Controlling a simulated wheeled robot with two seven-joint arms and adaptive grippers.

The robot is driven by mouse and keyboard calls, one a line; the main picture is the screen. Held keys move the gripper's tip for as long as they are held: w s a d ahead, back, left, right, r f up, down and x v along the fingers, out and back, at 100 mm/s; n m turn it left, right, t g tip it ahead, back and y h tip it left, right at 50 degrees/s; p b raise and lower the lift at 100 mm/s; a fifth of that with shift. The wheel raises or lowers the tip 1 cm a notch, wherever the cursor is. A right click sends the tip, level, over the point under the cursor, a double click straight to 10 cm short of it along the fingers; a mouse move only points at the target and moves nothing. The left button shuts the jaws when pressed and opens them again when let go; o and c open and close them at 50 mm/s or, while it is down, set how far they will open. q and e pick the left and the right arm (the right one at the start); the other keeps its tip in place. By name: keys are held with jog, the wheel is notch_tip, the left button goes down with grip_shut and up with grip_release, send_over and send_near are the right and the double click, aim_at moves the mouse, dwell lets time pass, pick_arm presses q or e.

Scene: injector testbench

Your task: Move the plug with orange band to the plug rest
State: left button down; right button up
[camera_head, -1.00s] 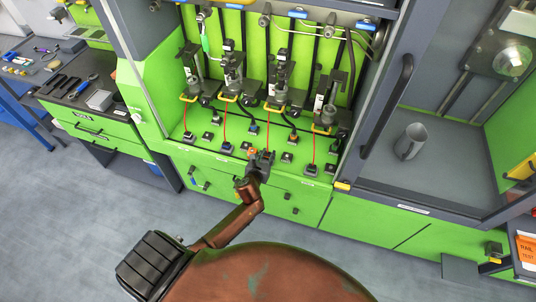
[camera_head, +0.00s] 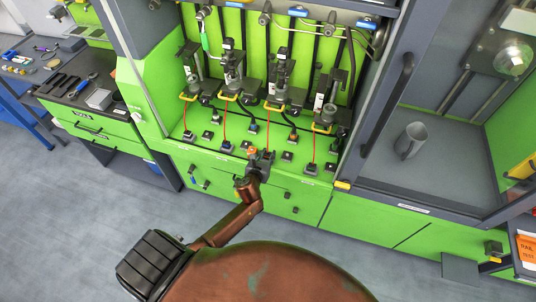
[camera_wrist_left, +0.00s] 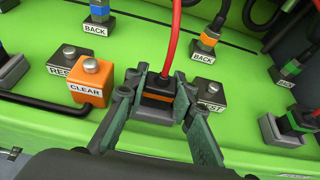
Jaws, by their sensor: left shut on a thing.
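The plug with the orange band (camera_wrist_left: 158,98) has a dark body and a red cable rising from its top. My left gripper (camera_wrist_left: 158,112) is shut on it, one finger on each side. In the head view my left gripper (camera_head: 262,160) is at the front of the green bench, and the plug is largely hidden by its fingers. A small block labelled REST (camera_wrist_left: 68,60) stands left of the plug, partly behind the orange CLEAR block (camera_wrist_left: 88,84). A block labelled TEST (camera_wrist_left: 208,96) stands to the right. I cannot tell whether the plug touches the bench surface. My right gripper is out of view.
Other cabled plugs stand close around, including a blue-banded one (camera_wrist_left: 98,14) and an orange-banded one (camera_wrist_left: 208,40), both at BACK labels. Injector units (camera_head: 233,75) rise behind. A grey mug (camera_head: 410,140) stands in the right bay.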

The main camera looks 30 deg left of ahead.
pick_arm(q)
jog(key=c, duration=1.5)
grip_release()
jog(key=shift+c, duration=0.2)
jog(key=shift+s, duration=0.1)
jog(key=v, duration=1.2)
